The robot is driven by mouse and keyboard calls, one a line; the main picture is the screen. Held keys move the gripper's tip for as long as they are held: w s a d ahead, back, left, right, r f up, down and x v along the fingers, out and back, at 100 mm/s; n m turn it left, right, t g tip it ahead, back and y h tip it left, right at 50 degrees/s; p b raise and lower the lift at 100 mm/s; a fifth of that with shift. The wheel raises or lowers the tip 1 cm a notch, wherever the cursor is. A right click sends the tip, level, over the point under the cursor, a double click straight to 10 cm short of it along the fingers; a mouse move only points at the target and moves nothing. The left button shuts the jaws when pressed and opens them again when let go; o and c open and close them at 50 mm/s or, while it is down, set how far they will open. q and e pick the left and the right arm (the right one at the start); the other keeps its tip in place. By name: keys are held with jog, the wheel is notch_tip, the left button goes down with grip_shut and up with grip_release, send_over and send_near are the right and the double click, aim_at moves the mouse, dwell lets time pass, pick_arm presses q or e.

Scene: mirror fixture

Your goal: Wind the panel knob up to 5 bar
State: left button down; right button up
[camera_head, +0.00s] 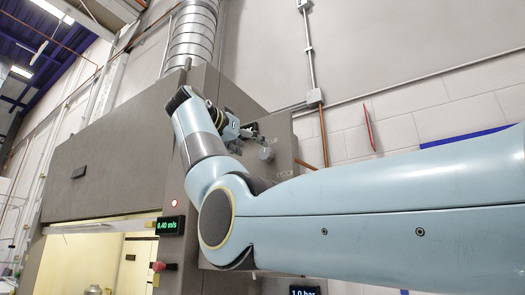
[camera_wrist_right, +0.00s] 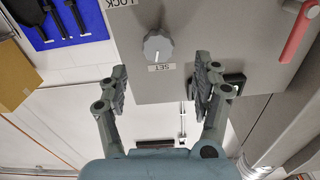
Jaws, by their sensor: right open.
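The panel knob (camera_wrist_right: 158,46) is a grey round knob with a white pointer line, on a grey panel (camera_wrist_right: 220,25) above a SET label (camera_wrist_right: 161,68). It also shows in the head view (camera_head: 267,154), just beyond my gripper. My right gripper (camera_wrist_right: 161,72) is open and empty. Its two fingers stand apart, with the knob ahead of the gap between them, and nothing is between the jaws. In the head view my right gripper (camera_head: 252,134) is small and partly hidden by my arm. A pressure display (camera_head: 304,292), cut by the bottom edge, reads 1.0 bar. My left gripper is not in view.
A red lever (camera_wrist_right: 298,34) sits on the panel to the right of the knob in the wrist view. A LOCK label (camera_wrist_right: 122,3) is at the top. A blue tool board (camera_wrist_right: 75,20) is at the upper left. A green display (camera_head: 170,226) reads 0.40 m/s.

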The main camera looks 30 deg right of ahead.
aim_at(264, 152)
jog(key=p+x, duration=0.1)
jog(key=x, duration=0.2)
jog(key=p+x, duration=0.1)
jog(key=x, duration=0.2)
jog(key=shift+s+d+r, duration=0.15)
jog(key=shift+d, duration=0.1)
jog(key=shift+w+d+f+p, duration=0.2)
jog(key=shift+w+d+p, duration=0.15)
jog(key=shift+d, duration=0.1)
jog(key=c, duration=1.2)
